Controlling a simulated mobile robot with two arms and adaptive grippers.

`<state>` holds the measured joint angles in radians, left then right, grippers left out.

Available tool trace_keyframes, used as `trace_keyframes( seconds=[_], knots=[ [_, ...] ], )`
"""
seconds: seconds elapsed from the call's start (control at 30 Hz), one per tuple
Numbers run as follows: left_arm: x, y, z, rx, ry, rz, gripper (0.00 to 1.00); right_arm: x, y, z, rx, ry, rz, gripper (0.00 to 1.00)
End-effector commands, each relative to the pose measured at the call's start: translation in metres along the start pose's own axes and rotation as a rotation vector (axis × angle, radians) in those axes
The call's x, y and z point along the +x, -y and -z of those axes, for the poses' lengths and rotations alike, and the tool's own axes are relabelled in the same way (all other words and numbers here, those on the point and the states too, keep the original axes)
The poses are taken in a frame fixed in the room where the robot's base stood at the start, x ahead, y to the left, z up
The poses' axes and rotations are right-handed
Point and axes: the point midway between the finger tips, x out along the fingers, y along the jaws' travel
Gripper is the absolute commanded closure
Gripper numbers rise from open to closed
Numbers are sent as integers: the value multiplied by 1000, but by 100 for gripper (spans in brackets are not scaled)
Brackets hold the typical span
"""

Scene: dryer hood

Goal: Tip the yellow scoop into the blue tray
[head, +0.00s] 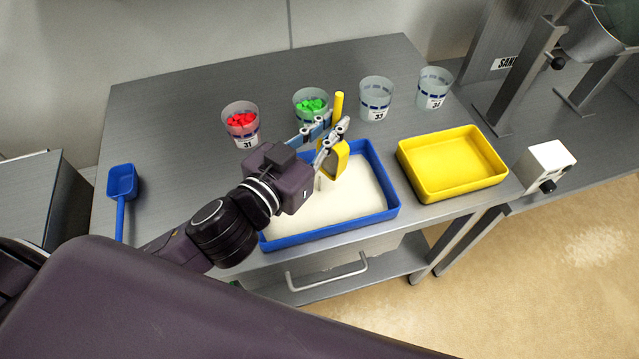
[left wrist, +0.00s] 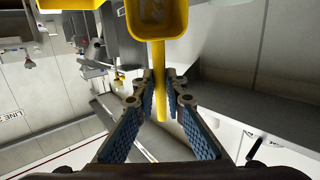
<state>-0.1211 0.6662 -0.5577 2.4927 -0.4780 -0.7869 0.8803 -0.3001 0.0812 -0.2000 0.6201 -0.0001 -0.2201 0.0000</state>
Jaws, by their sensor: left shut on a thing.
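The yellow scoop (head: 337,160) is over the blue tray (head: 391,193), its handle pointing up and its bowl hanging low and tilted. My left gripper (head: 335,130) is shut on the scoop's handle. The left wrist view shows the handle between the fingers (left wrist: 161,88) and the scoop's bowl (left wrist: 157,17) beyond them. The blue tray holds a flat layer of white powder (head: 345,200). A thin streak shows below the scoop; I cannot tell if it is falling powder. The scoop's inside is mostly hidden. My right gripper is not in view.
A yellow tray (head: 452,163) stands right of the blue one. Behind are cups with red pieces (head: 241,122) and green pieces (head: 311,106), and two clear cups (head: 375,99), (head: 433,88). A blue scoop (head: 122,183) lies at the left edge. The table's back left is clear.

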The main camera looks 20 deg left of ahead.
Motion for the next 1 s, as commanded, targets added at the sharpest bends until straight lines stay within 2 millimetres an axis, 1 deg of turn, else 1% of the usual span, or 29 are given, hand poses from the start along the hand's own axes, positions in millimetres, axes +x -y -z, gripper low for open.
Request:
trace_keyframes(
  seconds=[1.0],
  knots=[
    [-14, 3, -2, -28, -109, 0, 100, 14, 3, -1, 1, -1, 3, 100]
  ],
)
